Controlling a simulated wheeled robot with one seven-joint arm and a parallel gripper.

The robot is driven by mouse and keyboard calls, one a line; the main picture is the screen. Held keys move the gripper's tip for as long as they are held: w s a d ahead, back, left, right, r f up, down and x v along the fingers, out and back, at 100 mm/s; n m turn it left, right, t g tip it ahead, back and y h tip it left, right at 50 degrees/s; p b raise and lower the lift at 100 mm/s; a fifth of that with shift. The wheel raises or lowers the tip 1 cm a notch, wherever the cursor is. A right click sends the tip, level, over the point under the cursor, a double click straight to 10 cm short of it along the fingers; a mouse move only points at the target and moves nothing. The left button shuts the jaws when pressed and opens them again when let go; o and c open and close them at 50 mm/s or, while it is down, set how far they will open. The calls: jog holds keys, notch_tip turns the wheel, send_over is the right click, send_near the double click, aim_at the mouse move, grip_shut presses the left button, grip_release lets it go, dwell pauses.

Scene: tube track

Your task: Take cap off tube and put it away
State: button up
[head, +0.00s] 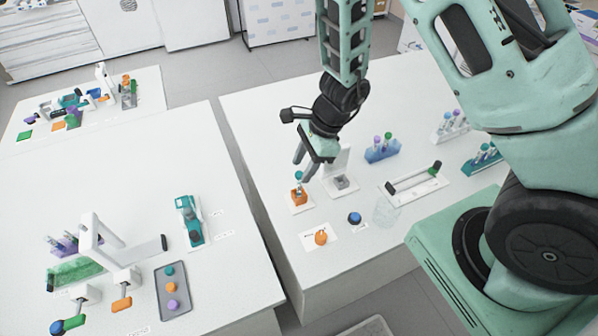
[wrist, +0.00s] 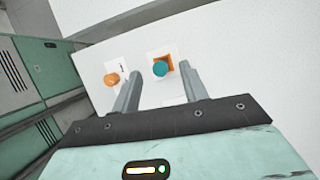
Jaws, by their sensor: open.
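A tube with a teal cap (head: 299,175) stands upright in an orange holder (head: 299,197) on a white plate near the left edge of the right table. The cap (wrist: 160,69) and the orange holder (wrist: 170,61) also show in the wrist view, between my finger lines. My gripper (head: 305,169) is open and points down at the cap, close to it. The fingers (wrist: 160,76) lie on either side of the cap in the wrist view, with nothing gripped. Whether they touch it I cannot tell. The tube body is mostly hidden from the wrist view.
An orange round piece (head: 321,237) sits on a white card, with a dark blue one (head: 354,218) beside it. A white stand (head: 341,183) is close behind the holder. A clear dish (head: 387,214) stands to the right. A grey tray (head: 186,306) with coloured caps is on the left table.

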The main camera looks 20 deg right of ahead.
aim_at(302, 173)
jog(key=shift+a+f, duration=0.15)
jog(key=shift+f, duration=0.35)
grip_shut()
jog(key=shift+w+r, duration=0.1)
jog(key=shift+r, duration=0.05)
notch_tip(302, 173, up, 13)
jog(key=p, duration=0.2)
jog(key=shift+p, duration=0.3)
dwell(0.5)
